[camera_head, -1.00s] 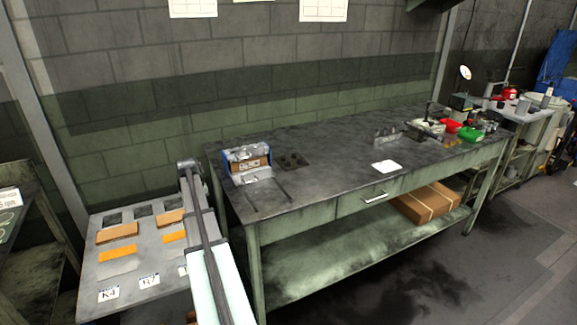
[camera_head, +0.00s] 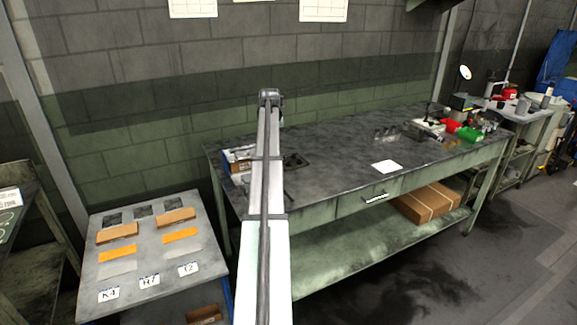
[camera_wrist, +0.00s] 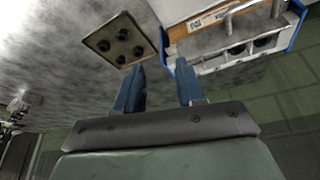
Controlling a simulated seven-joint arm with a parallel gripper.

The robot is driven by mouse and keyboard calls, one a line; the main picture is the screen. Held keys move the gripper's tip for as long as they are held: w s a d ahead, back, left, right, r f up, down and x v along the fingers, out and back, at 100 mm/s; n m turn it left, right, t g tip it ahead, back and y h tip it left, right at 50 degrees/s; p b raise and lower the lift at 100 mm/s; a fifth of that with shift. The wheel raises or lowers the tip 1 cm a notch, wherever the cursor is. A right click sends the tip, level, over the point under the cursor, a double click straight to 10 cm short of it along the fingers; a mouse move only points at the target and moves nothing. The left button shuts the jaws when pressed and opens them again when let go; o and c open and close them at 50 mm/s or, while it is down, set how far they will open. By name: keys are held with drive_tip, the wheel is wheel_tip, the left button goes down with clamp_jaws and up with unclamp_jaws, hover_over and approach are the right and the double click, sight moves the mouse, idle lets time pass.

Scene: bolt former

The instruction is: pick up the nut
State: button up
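I cannot make out a nut for certain in either view. My gripper (camera_wrist: 160,68) is open, with two blue fingers apart and nothing visible between them. In the wrist view, a square plate (camera_wrist: 103,33) with several dark round spots lies on the bench just beyond the left finger. I cannot tell whether these are holes or parts. A blue-sided fixture (camera_wrist: 172,59) with metal bars and a brown block is beyond the right finger. In the head view, my arm partly covers this fixture (camera_head: 229,158), and the plate (camera_head: 295,161) shows beside it. My fingers are hidden there.
The dark workbench (camera_head: 340,148) has free room in its middle around a white sheet (camera_head: 386,166). Red (camera_head: 452,126) and green (camera_head: 470,134) bins stand at its right end. A low side table (camera_head: 210,262) with labels and orange pieces is at left.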

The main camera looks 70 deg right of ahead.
drive_tip(key=s+d+m, duration=0.2)
drive_tip(key=s, duration=0.4)
hover_over(288, 163)
drive_tip(key=a, duration=0.2)
drive_tip(key=shift+g, duration=0.3)
drive_tip(key=f, duration=0.8)
drive_tip(key=shift+s+a+f, duration=0.2)
drive_tip(key=shift+s, duration=0.15)
drive_tip(key=shift+h, duration=0.3)
drive_tip(key=shift+d+x, duration=0.2)
drive_tip(key=shift+x, duration=2.45)
drive_tip(key=shift+r, duration=0.15)
drive_tip(key=shift+c, duration=0.4)
clamp_jaws()
